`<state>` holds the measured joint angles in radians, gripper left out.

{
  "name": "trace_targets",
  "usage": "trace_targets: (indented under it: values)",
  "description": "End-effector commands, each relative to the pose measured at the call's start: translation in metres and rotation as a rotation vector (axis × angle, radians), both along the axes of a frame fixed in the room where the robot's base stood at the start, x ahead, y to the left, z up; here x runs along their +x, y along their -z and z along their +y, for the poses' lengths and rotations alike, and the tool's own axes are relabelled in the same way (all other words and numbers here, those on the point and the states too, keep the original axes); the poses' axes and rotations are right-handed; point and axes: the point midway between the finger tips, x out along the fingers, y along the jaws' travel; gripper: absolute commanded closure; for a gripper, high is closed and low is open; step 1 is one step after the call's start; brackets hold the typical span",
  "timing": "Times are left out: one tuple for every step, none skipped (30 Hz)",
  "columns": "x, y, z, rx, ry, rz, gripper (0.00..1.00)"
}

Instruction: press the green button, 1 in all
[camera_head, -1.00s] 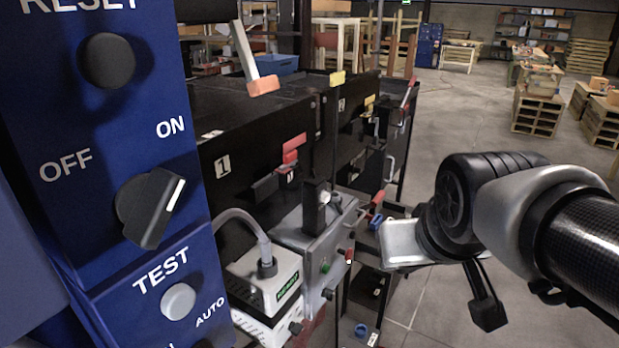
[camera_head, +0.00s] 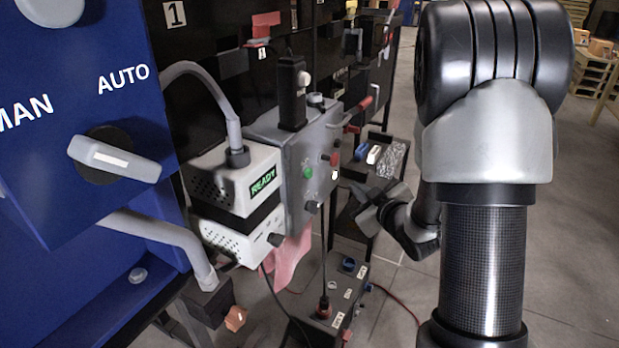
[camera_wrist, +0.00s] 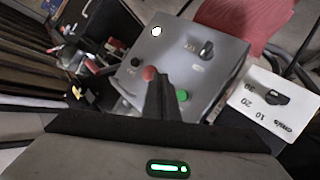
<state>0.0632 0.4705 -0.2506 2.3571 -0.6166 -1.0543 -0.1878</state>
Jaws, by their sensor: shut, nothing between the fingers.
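The green button (camera_head: 307,172) is a small round cap on the side panel of a grey control box (camera_head: 290,145). In the wrist view the green button (camera_wrist: 182,96) shows just right of my dark fingers, near their tips. My gripper (camera_wrist: 156,72) is shut and empty and points at the panel. In the head view my gripper (camera_head: 352,190) is in front of the panel, right of the button, apparently apart from it. A red button (camera_wrist: 149,74) sits at the fingertips in the wrist view; whether they touch is unclear.
A black knob (camera_wrist: 206,50) and a white lamp (camera_wrist: 156,31) share the panel. A white READY unit (camera_head: 236,180) with a hose stands left of the box. A blue cabinet (camera_head: 75,60) fills the left. A black box (camera_head: 325,320) lies below. Open floor is on the right.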

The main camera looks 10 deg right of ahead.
Motion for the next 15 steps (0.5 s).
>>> trace_targets:
  values:
    - [0.0,-0.002,0.0,0.0,0.001,-0.001,1.0]
    - [0.0,-0.002,0.0,0.0,0.001,-0.001,1.0]
    - [0.0,-0.002,0.0,0.0,0.001,-0.001,1.0]
    - [0.0,-0.002,0.0,0.0,0.001,-0.001,1.0]
    - [0.0,-0.002,0.0,0.0,0.001,-0.001,1.0]
    - [0.0,-0.002,0.0,0.0,0.001,-0.001,1.0]
    - [0.001,-0.002,0.001,0.001,0.001,0.0,1.0]
    - [0.001,-0.002,0.001,0.0,0.001,-0.001,1.0]
    - [0.002,-0.002,0.003,0.0,0.0,0.0,1.0]
    - [0.003,-0.002,0.005,0.0,-0.001,0.0,1.0]
    - [0.004,-0.002,0.007,0.0,-0.002,-0.001,1.0]
    - [0.006,-0.002,0.01,0.0,-0.002,-0.001,1.0]
    - [0.008,-0.002,0.013,0.0,-0.002,-0.001,1.0]
    - [0.01,-0.002,0.016,0.0,-0.002,0.0,1.0]
    - [0.013,-0.002,0.021,-0.001,-0.003,0.0,1.0]
